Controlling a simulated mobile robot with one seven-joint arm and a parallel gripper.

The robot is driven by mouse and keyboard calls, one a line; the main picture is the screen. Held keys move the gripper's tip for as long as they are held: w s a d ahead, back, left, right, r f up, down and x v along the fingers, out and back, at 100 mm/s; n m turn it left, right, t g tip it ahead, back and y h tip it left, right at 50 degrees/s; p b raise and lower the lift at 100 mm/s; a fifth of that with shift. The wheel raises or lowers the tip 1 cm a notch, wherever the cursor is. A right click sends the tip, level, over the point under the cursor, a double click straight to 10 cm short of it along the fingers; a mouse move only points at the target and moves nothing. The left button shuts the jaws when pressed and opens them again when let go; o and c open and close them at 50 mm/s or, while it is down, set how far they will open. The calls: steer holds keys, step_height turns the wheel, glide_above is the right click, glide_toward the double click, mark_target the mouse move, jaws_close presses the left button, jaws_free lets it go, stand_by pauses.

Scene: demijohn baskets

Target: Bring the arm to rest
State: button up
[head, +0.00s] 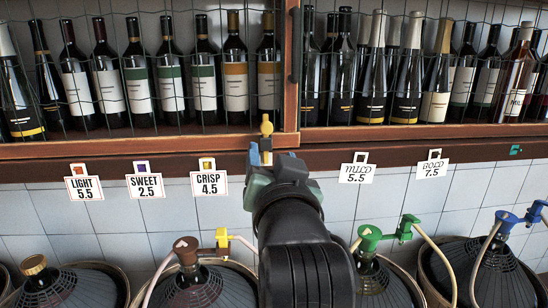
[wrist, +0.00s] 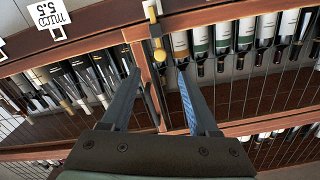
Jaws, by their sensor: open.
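My gripper (head: 261,152) is raised in front of the wooden bottle cabinet, close to the middle post in the picture. In the wrist view my gripper (wrist: 158,75) has its two fingers spread wide, with nothing held between them. A small yellow fitting (head: 266,127) shows just above the fingertips in the head view. In the wrist view the yellow fitting (wrist: 154,30) lies beyond the fingertips, in front of the post. Whether it touches the cabinet I cannot tell. My arm stretches up from the bottom middle and hides part of the tiled wall.
Bottles stand behind wire mesh in the cabinet (head: 100,150). Price tags, such as the CRISP tag (head: 211,185) and MILD tag (head: 357,174), hang under its edge.

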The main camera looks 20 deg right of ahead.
steer(key=shift+w, duration=0.15)
steer(key=s+a+r+n+t+y+b, duration=0.4)
steer(key=s+a+r+t, duration=0.6)
steer(key=s+a+r, duration=0.5)
steer(key=a+n+y, duration=0.1)
steer(key=n, duration=0.1)
steer(key=shift+s+a+r+n, duration=0.2)
steer(key=shift+a+n, duration=0.1)
steer(key=shift+n, duration=0.1)
steer(key=shift+w, duration=0.1)
stand_by(0.8)
